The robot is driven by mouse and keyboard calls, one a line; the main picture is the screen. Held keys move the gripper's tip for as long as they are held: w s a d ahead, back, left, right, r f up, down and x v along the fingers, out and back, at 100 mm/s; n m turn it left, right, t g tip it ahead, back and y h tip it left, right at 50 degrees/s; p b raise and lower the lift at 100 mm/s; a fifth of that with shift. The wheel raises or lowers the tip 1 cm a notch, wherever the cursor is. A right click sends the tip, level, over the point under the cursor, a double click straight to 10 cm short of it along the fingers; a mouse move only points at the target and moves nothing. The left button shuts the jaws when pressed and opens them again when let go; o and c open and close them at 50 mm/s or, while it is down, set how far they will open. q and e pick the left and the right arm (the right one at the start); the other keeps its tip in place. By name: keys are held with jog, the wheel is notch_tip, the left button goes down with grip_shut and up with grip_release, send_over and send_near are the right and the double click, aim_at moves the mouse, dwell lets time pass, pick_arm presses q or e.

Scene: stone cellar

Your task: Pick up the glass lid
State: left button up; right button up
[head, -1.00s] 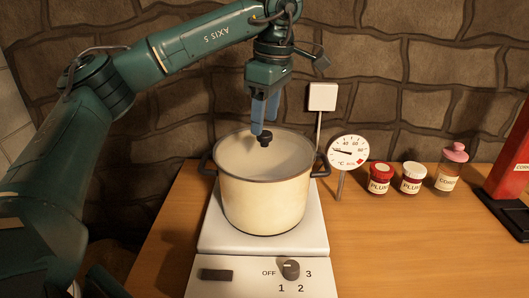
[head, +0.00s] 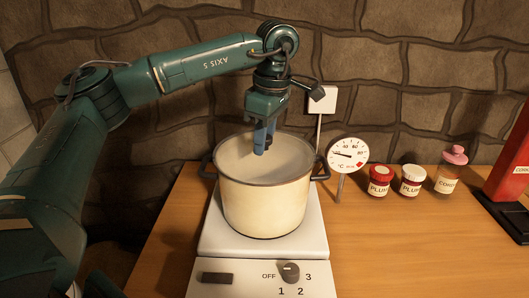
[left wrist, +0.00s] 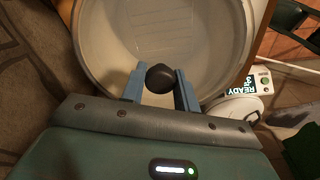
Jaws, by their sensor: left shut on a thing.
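The glass lid (left wrist: 160,28) is clear and hard to make out. It appears on the cream pot (head: 264,205), which stands upright on a white hotplate (head: 218,240). The lid's black knob (left wrist: 160,77) shows between the blue fingers of my left gripper (left wrist: 159,85) in the left wrist view. In the head view my left gripper (head: 264,146) points down over the pot's middle, shut on the knob, which its fingers hide there. I cannot tell whether the lid is clear of the rim. My right gripper is in neither view.
A round dial thermometer (head: 348,154) stands close right of the pot. Farther right are two plum jars (head: 380,181) (head: 411,181), a pink-topped jar (head: 450,172) and a red stand (head: 512,170). A stone wall (head: 410,75) is behind. The wooden table (head: 420,250) is clear at front right.

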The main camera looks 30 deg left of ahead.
pick_arm(q)
grip_shut()
jog(key=shift+r, duration=0.1)
